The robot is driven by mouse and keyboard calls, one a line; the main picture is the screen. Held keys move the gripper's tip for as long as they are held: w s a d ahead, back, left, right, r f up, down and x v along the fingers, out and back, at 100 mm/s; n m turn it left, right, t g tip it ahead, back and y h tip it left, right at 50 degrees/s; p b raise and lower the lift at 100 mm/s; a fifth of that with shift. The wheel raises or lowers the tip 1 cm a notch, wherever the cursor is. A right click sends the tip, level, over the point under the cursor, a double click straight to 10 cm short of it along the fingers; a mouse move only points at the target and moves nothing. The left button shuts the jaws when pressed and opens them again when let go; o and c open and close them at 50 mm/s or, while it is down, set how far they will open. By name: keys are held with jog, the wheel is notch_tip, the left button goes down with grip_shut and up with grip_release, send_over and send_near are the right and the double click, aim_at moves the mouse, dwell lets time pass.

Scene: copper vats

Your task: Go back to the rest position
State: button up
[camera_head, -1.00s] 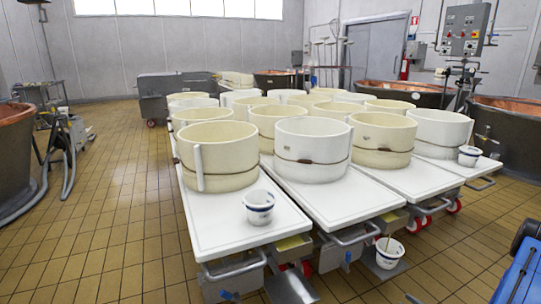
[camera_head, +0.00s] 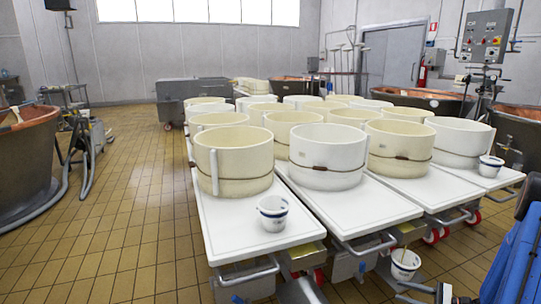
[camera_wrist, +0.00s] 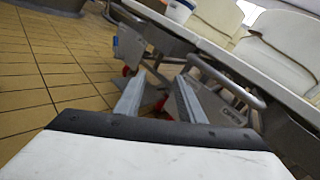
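My gripper (camera_wrist: 160,98) shows in the wrist view as two grey fingers beyond a white and black body. The fingers stand apart with nothing between them; floor and a red wheel show behind. A small part of what looks like my gripper (camera_head: 428,291) enters the lower right of the head view, in front of the trolleys and close to a white bucket on the floor. My blue arm link (camera_head: 518,262) is at the right edge. The arm's full pose is not visible.
White-topped trolleys (camera_head: 345,216) carry several cream and white tubs. One small bucket (camera_head: 272,213) is on the near trolley; another bucket (camera_head: 404,264) is on the floor. Copper vats (camera_head: 25,160) stand at both sides. Tiled floor (camera_head: 120,240) is clear at left.

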jog(key=s+a+r+n+g+h, duration=0.2)
jog(key=s+a+r+n+g, duration=0.25)
jog(key=a+r, duration=0.35)
jog(key=s+a+r+n+g+h, duration=0.2)
jog(key=s+a+r+n+g, duration=0.25)
jog(key=a+r, duration=0.35)
jog(key=s+a+r+n+t+h, duration=0.2)
jog(key=s+r+n+h, duration=0.3)
jog(key=s, duration=0.5)
jog(key=s+a+r+n+t+h, duration=0.2)
jog(key=s+r+n+h, duration=0.4)
jog(key=s+r, duration=0.3)
jog(key=shift+s+a+t, duration=0.2)
jog(key=shift+s+t, duration=0.2)
jog(key=shift+s, duration=0.05)
jog(key=shift+r, duration=0.1)
jog(key=shift+c, duration=0.4)
